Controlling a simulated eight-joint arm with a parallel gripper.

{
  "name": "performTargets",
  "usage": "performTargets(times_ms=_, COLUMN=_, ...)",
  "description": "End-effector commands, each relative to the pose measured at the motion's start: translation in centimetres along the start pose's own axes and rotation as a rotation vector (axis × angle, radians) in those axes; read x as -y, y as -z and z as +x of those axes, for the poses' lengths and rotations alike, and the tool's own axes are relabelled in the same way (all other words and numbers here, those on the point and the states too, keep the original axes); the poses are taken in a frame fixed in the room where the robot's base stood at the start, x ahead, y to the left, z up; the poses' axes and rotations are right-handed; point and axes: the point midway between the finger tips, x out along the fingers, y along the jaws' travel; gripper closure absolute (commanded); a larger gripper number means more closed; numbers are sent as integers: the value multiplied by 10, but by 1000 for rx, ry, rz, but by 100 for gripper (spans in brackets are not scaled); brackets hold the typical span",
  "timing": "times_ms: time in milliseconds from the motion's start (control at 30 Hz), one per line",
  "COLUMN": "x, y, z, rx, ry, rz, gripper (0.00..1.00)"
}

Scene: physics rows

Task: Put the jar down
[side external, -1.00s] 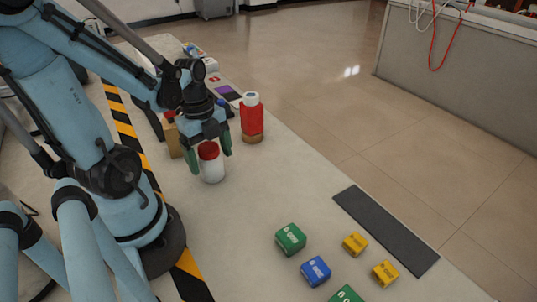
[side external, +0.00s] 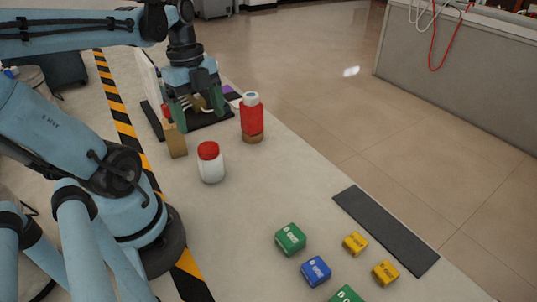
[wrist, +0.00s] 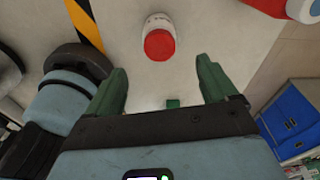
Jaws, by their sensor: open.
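The jar (side external: 210,164) is white with a red lid and stands upright on the table, apart from my gripper. It also shows in the wrist view, where the jar (wrist: 159,38) is seen from above, beyond the fingertips. My gripper (side external: 197,108) is open with its green fingers apart and nothing between them. In the side view it is behind the jar and higher than it. In the wrist view my gripper (wrist: 160,75) has its fingers wide apart.
A red bottle (side external: 252,120) with a white cap stands close behind the jar to the right. A tan bottle (side external: 175,140) stands to the left. Several green, blue (side external: 316,270) and yellow blocks and a dark strip (side external: 386,230) lie in front. The table between jar and blocks is clear.

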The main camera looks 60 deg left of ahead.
Motion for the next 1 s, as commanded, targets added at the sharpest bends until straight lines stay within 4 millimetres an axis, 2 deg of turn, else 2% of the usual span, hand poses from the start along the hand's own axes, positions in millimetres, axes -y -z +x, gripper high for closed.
performTargets(times_ms=167, x=1, y=2, z=-4, rx=7, ry=8, rz=-24, gripper=14)
performTargets(times_ms=267, x=8, y=8, z=-1, rx=27, ry=41, rz=-104, gripper=14)
performTargets(times_ms=567, x=42, y=49, z=16, rx=20, ry=279, rz=-591, gripper=14)
performTargets(times_ms=800, x=63, y=92, z=23, rx=-165, ry=453, rz=-987, gripper=14)
performTargets(times_ms=1000, x=71, y=121, z=25, rx=-343, ry=504, rz=-1215, gripper=14)
